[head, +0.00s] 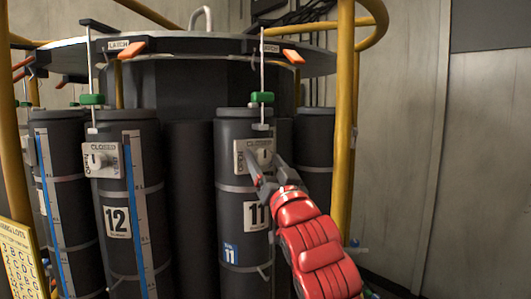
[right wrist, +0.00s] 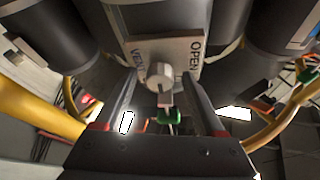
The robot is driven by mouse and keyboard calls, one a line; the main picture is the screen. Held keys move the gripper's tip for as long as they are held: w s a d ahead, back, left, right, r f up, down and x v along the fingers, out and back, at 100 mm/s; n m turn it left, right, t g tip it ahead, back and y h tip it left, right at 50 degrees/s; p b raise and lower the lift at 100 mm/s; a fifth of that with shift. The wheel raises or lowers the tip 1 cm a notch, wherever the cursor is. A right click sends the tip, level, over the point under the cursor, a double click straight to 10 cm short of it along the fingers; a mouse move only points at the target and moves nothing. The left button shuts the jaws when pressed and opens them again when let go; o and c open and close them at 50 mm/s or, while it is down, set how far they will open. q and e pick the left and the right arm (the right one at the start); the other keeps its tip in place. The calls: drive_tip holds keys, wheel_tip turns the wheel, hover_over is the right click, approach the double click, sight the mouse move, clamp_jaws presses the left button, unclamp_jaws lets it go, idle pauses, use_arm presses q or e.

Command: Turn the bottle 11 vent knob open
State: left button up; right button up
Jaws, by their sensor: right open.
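Bottle 11 (head: 229,205) is a dark upright cylinder with a white "11" label, right of centre in the head view. Its light vent plate (head: 240,150) is on the upper front; the right wrist view shows "VENT" and "OPEN" on the plate (right wrist: 185,50). The round knob (right wrist: 158,74) shows there with its tab pointing down the picture, toward the green clip side, not at OPEN. My right gripper (head: 262,166) is open at the plate. In the wrist view its fingers (right wrist: 162,86) stand on either side of the knob, apparently without touching it. My left gripper is not in view.
Bottle 12 (head: 113,190) stands to the left with its own vent knob (head: 96,159). A green clip (head: 262,97) is above bottle 11, under the round top plate (head: 200,43) with orange latches. A yellow rail (head: 344,110) rises just right of my right gripper.

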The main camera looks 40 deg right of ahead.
clamp_jaws()
idle(0.4)
